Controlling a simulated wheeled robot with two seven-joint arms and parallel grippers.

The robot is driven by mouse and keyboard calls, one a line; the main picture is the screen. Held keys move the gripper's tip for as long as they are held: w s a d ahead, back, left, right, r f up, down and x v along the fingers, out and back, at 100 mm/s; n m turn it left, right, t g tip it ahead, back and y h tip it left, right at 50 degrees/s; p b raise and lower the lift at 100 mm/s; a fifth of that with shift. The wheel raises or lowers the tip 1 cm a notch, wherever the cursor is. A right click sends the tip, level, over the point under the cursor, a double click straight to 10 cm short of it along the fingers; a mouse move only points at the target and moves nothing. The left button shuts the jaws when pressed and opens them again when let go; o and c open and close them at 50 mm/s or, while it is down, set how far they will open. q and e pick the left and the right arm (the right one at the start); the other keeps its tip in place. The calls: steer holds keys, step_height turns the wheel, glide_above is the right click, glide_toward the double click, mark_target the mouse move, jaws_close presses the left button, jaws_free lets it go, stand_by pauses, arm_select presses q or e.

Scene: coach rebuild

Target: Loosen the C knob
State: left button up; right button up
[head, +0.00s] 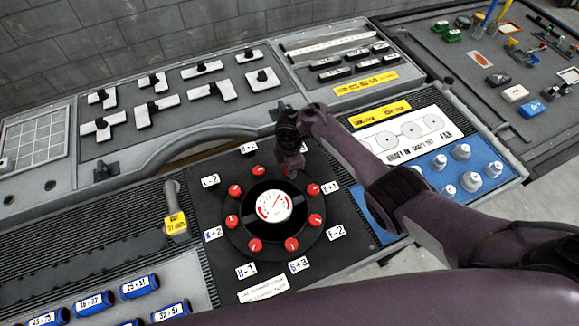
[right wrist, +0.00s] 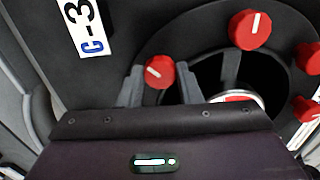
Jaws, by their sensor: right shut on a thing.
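The round dark plate (head: 233,242) carries a ring of red knobs around a white gauge (head: 273,206) with a red-marked face. My right gripper (head: 292,163) reaches down to the far side of this ring. In the right wrist view, the C knob (right wrist: 160,71), red with a white line, sits between the fingers of my right gripper (right wrist: 160,88), which is shut on it. The C-3 label (right wrist: 87,27) lies beside it. In the head view my gripper mostly hides this knob, and I cannot make out its label. My left gripper is not in view.
Neighbouring red knobs (right wrist: 250,29) stand close to the gripper in the right wrist view. A yellow-tagged lever (head: 176,222) stands left of the plate. Blue labelled cylinders (head: 139,286) lie front left. A blue panel with grey knobs (head: 461,152) is at the right.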

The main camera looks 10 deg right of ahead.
stand_by(0.6)
steer(key=o, duration=1)
steer(key=shift+c, duration=0.2)
steer(key=shift+r, duration=0.1)
step_height(320, 180, up, 8)
steer(key=shift+f+p, duration=0.15)
steer(key=shift+p, duration=0.6)
steer(key=shift+f, duration=0.1)
